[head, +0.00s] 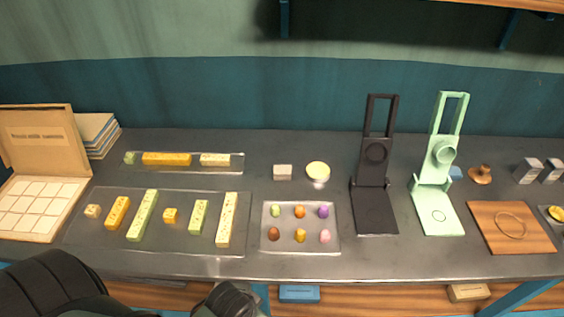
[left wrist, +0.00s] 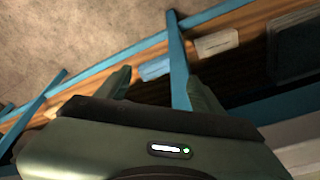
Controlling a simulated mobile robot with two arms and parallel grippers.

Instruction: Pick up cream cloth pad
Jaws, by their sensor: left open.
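A flat cream item (head: 467,292), which looks like the cream pad, lies on the low wooden shelf at the lower right of the head view. A small cream shape (left wrist: 52,109) at the left of the left wrist view seems to be the same one. A second pale flat item (left wrist: 216,43) shows beyond a blue post there; I cannot tell which is cloth. My left gripper (left wrist: 160,88) is open and empty, with the shelf edge beyond its fingers. Its wrist shows at the bottom of the head view, fingertips hidden. My right gripper is not in view.
A blue flat item (head: 299,294) lies on the shelf, also in the left wrist view (left wrist: 156,68). Blue posts (left wrist: 178,60) stand along the shelf. A dark stack (left wrist: 298,48) is at right. The grey counter (head: 380,257) above holds trays, two presses and a wooden board (head: 487,238).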

